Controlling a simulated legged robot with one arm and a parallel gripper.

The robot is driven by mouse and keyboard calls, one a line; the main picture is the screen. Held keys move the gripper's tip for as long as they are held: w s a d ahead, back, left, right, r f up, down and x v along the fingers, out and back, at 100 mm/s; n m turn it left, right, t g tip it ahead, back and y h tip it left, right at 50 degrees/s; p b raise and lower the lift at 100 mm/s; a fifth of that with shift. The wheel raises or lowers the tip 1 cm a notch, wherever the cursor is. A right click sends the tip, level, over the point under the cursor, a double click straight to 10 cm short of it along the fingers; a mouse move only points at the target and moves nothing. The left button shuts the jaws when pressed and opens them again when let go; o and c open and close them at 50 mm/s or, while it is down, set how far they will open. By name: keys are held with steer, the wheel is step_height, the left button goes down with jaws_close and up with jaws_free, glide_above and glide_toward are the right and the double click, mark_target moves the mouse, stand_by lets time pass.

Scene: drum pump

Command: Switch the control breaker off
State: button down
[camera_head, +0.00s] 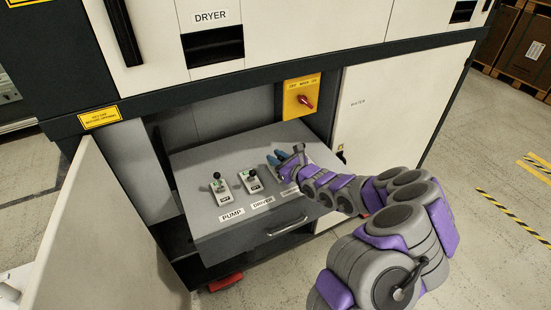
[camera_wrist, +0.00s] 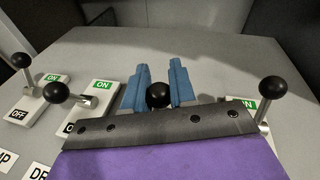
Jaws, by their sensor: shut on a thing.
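My gripper (camera_head: 279,158) has blue fingers and reaches over the grey panel. In the wrist view, its fingers (camera_wrist: 158,82) are closed around a black ball knob (camera_wrist: 157,96). The base and ON/OFF plate of that breaker are hidden behind my gripper, and its label (camera_head: 290,191) is partly covered and unreadable, so I cannot tell its name or position.
A yellow plate with a red rotary switch (camera_head: 303,98) is on the cabinet above the panel. An open cabinet door (camera_head: 95,235) stands at left. A white door marked WATER (camera_head: 385,115) is at right. The panel has a handle (camera_head: 287,227) at its front.

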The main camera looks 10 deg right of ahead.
steer(key=shift+s+d+f+t+y, duration=0.1)
steer(key=shift+s+t+y, duration=0.2)
steer(key=shift+t, duration=0.3)
steer(key=shift+s+d+f+t+y, duration=0.1)
steer(key=shift+s+t+y, duration=0.15)
steer(key=shift+t, duration=0.35)
steer(key=shift+n, duration=0.3)
steer(key=c, duration=0.9)
jaws_free()
steer(key=shift+r, duration=0.15)
steer(key=shift+c, duration=0.2)
steer(key=shift+p, duration=0.3)
steer(key=p+v, duration=1.3)
steer(key=v, duration=0.4)
steer(key=shift+d+f+p, duration=0.15)
steer(key=shift+f+p, duration=0.15)
steer(key=shift+s, duration=0.15)
